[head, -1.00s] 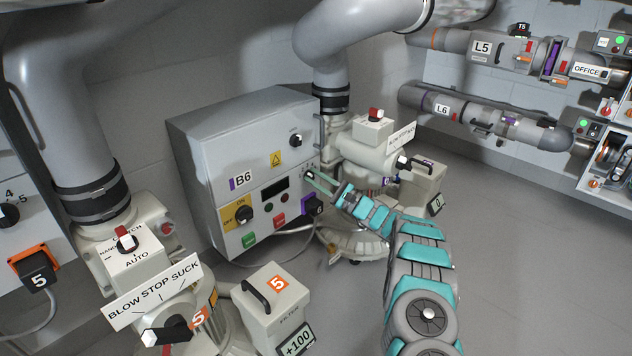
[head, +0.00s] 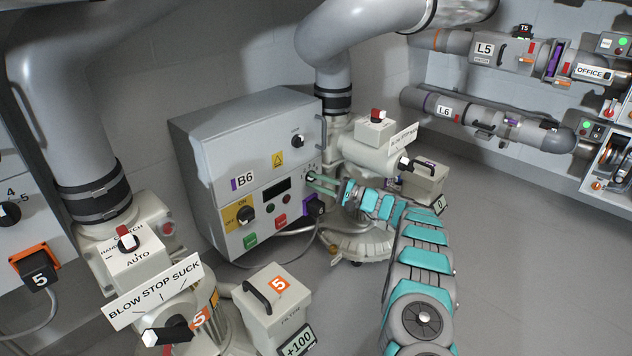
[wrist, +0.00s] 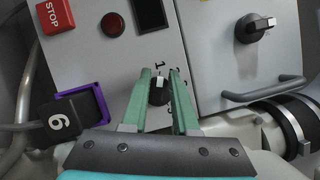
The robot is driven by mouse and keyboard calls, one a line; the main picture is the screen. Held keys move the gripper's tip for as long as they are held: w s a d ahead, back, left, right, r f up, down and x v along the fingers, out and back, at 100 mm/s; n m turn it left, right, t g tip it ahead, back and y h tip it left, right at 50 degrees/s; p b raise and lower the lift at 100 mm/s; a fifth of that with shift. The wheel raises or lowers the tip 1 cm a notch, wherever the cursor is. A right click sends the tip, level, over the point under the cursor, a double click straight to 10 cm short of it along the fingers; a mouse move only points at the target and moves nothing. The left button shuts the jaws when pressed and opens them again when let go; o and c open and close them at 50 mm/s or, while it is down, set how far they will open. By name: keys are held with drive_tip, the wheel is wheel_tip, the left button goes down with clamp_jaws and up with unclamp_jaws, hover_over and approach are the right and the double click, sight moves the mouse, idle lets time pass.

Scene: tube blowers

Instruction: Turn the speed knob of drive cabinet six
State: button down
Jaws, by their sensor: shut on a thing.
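The drive cabinet marked B6 (head: 215,116) is a grey box with a sloped face, standing by the wall in the head view. Its speed knob (wrist: 158,91) is small and black with a white pointer mark, with a printed 1 just above it in the wrist view. My gripper (wrist: 160,84) has its two green fingers on either side of the knob and is shut on it. In the head view my gripper (head: 318,183) reaches the cabinet's right lower face, and its fingers largely hide the knob. Most of the scale is hidden by the fingers.
A purple socket with a black plug marked 6 (wrist: 60,121) sits left of my fingers in the wrist view. A larger black knob (wrist: 252,28) and a bar handle (wrist: 262,92) are to the right. The blower (head: 365,150) stands close beside my wrist.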

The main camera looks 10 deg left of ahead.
drive_tip(key=shift+w+d+f+t, duration=0.2)
drive_tip(key=shift+w+d+t, duration=0.05)
drive_tip(key=shift+w+t, duration=0.05)
drive_tip(key=c, duration=0.9)
unclamp_jaws()
drive_tip(key=shift+w+f, duration=0.1)
drive_tip(key=shift+o, duration=0.2)
drive_tip(key=shift+s+a, duration=0.2)
drive_tip(key=shift+r, duration=0.2)
drive_tip(key=p+v, duration=0.1)
drive_tip(key=v, duration=0.7)
